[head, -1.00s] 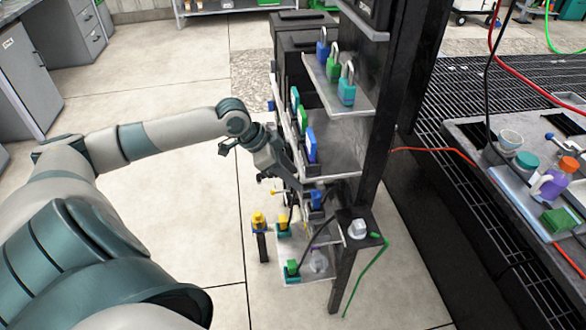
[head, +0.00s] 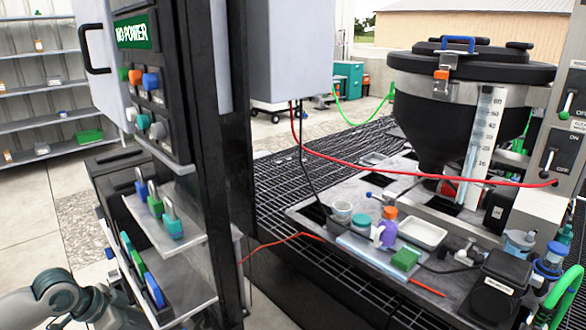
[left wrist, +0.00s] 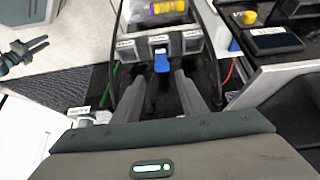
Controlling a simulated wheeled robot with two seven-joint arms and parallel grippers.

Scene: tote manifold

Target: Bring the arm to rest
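My left arm (head: 60,300) comes in at the lower left of the head view, in front of the padlock rack; its gripper is not clear there. In the left wrist view my left gripper (left wrist: 168,82) has its two fingers apart. A blue tab (left wrist: 162,60) on a grey labelled block shows beyond the fingertips, and nothing is visibly held. A dark two-pronged gripper, which looks like my right one (left wrist: 30,50), is at the upper left of that view with its prongs apart. My right arm does not show in the head view.
The rack (head: 185,240) holds several coloured padlocks and tags, close to my left arm. A black panel reads NO POWER (head: 134,32). A bench with a tray (head: 423,233) and a black hopper (head: 470,85) stands to the right. Open floor (head: 20,225) lies at the left.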

